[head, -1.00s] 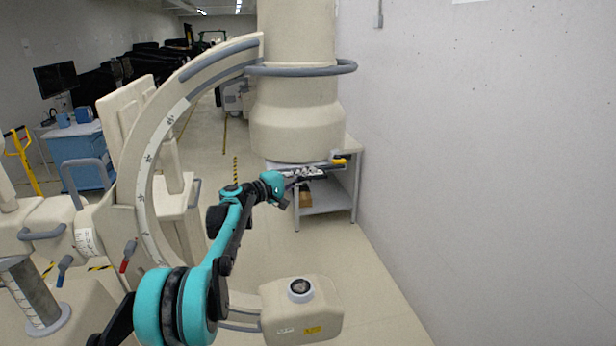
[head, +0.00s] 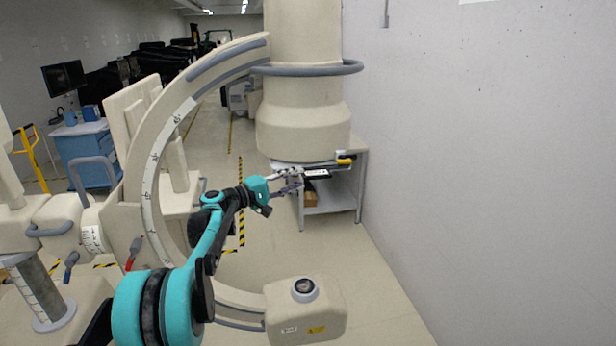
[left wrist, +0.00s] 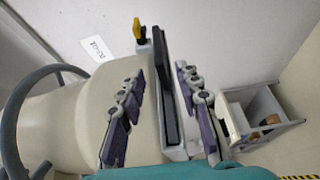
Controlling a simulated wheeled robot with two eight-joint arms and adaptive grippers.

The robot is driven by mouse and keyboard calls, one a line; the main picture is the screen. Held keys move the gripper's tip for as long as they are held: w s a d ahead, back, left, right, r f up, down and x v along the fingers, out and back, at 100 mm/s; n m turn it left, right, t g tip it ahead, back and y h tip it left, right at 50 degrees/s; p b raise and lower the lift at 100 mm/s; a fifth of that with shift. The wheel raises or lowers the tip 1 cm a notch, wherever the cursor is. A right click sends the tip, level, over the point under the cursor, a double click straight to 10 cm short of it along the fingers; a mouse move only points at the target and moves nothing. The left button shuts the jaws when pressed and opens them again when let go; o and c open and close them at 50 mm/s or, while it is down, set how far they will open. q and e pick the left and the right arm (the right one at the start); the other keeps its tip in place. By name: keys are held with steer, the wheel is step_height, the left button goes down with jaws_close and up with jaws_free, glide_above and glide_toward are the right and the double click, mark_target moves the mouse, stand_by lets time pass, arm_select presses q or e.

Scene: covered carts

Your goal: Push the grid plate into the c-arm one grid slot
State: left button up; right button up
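The grid plate appears as a dark flat plate (head: 317,173) with a pale mark, at the underside of the large cream c-arm housing (head: 303,125). In the left wrist view, the dark plate (left wrist: 166,85) stands edge-on against the housing (left wrist: 70,125). How deep it sits in the slot cannot be told. My left gripper (head: 294,180) is just left of the plate in the head view. In the left wrist view its fingers (left wrist: 161,76) are spread, one on each side of the plate, with gaps showing. My right gripper is in neither view.
A yellow-ended handle (head: 345,161) sits right of the plate. A grey shelf stand (head: 330,212) with a brown box is below, near the white wall (head: 480,170). The curved c-arm (head: 150,180) and the lower cream unit (head: 303,312) surround my left arm.

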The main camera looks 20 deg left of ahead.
arm_select(q)
steer(key=v, duration=0.5)
steer(key=shift+s+a, duration=0.15)
steer(key=s+d+f+m+g+y+b, duration=0.2)
steer(key=s+d+f+g+b, duration=0.1)
steer(key=s+d+f+b, duration=0.55)
steer(key=s+d+f+m+g+y+b, duration=0.1)
steer(key=s+d+f+m+g+b, duration=0.3)
steer(key=d+f, duration=0.75)
steer(key=s+f+m+y+b, duration=0.2)
steer(key=s+f+b, duration=0.5)
steer(key=s+f, duration=0.4)
steer(key=s+d+f+m+g+y+b, duration=0.1)
steer(key=s+f+m+y+b, duration=0.2)
steer(key=s+f+y+b, duration=0.2)
steer(key=s+f+b, duration=0.3)
steer(key=s+f, duration=0.4)
steer(key=f, duration=0.5)
steer(key=shift+f, duration=0.35)
